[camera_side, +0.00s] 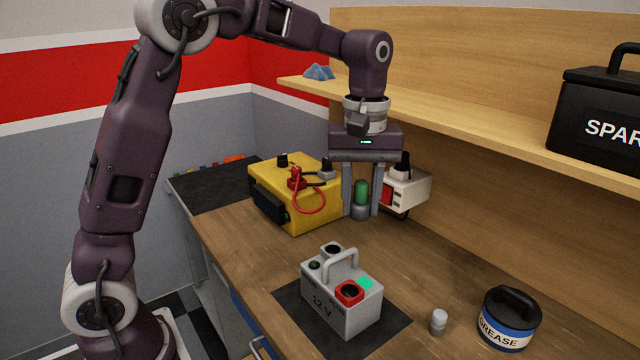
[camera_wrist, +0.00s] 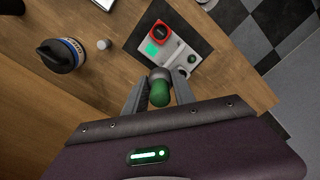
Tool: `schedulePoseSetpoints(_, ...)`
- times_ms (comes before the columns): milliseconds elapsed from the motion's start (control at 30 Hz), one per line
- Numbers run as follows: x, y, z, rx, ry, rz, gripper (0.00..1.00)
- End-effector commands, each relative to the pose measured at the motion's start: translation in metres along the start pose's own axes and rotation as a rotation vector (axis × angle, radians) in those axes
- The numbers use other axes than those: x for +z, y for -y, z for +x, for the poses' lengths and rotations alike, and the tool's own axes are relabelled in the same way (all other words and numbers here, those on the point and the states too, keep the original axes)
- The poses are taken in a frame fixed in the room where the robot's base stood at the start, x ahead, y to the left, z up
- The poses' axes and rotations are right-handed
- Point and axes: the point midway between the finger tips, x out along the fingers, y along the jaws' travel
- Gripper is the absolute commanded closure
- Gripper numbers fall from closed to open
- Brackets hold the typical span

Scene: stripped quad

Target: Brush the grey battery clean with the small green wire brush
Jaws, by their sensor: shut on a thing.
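The grey battery (camera_side: 342,300), marked 12 V, stands upright on a dark mat (camera_side: 385,335) on the bench. It has a carrying handle, a red-ringed terminal and a dark terminal on top, and a teal patch. My gripper (camera_side: 361,212) is above the bench behind the battery, shut on the small green wire brush (camera_side: 361,192). The brush hangs upright, green end up and grey end down, apart from the battery. In the wrist view the brush (camera_wrist: 159,92) is between the fingers, with the battery (camera_wrist: 166,48) beyond it. The bristles cannot be made out.
A yellow box (camera_side: 285,185) with a red cable stands left of my gripper. A white and red device (camera_side: 405,192) is close on the right. A grease tub (camera_side: 509,320) and a small grey cylinder (camera_side: 438,321) stand right of the battery. A shelf (camera_side: 470,120) runs behind.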

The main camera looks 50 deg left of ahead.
Motion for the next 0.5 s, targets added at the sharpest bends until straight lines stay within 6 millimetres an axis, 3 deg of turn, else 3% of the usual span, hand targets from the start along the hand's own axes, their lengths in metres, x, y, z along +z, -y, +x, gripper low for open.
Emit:
schedulePoseSetpoints(167,0.024,-0.021,0.004,-0.001,0.001,0.058,1.00)
schedulePoseSetpoints(400,0.022,-0.019,0.043,-0.001,0.002,0.052,1.00)
schedulePoseSetpoints(500,0.021,-0.019,0.050,0.000,0.001,0.052,1.00)
